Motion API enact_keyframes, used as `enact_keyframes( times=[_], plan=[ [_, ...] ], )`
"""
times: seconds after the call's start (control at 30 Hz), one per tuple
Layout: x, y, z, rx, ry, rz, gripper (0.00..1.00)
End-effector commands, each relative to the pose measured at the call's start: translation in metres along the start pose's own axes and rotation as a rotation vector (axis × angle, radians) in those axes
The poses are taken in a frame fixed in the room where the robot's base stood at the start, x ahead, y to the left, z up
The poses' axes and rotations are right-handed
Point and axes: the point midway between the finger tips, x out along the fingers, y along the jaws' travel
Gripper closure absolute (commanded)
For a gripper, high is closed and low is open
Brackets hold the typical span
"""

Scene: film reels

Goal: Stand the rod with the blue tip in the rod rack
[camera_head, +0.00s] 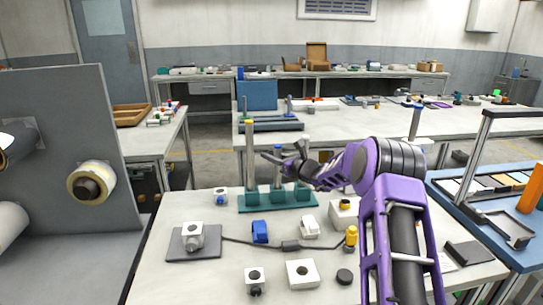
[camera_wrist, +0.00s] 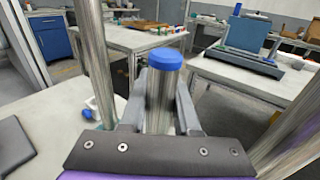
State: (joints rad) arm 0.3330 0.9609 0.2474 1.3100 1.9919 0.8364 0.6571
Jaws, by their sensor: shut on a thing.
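The rod with the blue tip (camera_head: 277,150) stands upright at the middle of the teal rod rack (camera_head: 244,205), its lower end at or in the middle socket; how deep it sits cannot be told. My gripper (camera_head: 279,160) is shut around its upper part. In the wrist view, the blue tip (camera_wrist: 165,59) rises above my closed fingers (camera_wrist: 160,98). A yellow-tipped rod (camera_head: 249,155) stands in the rack's left socket. A third rod (camera_head: 305,160) stands at the right socket, its top partly hidden by my arm.
White blocks (camera_head: 302,273), a blue part (camera_head: 260,232), a grey plate (camera_head: 178,250) and a cable lie on the near table. Another blue-topped rod (camera_head: 416,122) stands at the right, behind my arm. Neighbouring rods stand close on both sides of my gripper.

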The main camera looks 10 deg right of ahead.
Motion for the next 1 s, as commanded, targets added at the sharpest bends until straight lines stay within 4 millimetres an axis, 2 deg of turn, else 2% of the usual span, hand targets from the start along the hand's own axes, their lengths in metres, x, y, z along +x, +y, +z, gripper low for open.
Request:
enact_keyframes(
  times=[0.43,0.77,0.8,0.97,1.0],
  plan=[
    [0.001,-0.001,-0.023,0.001,-0.001,-0.001,1.00],
    [0.001,0.000,-0.027,0.001,0.002,-0.001,1.00],
    [0.001,0.000,-0.027,0.001,0.002,-0.001,0.65],
    [0.001,0.000,-0.027,0.001,0.002,-0.001,0.36],
    [0.001,0.000,-0.027,0.001,0.001,-0.001,0.35]
  ],
)
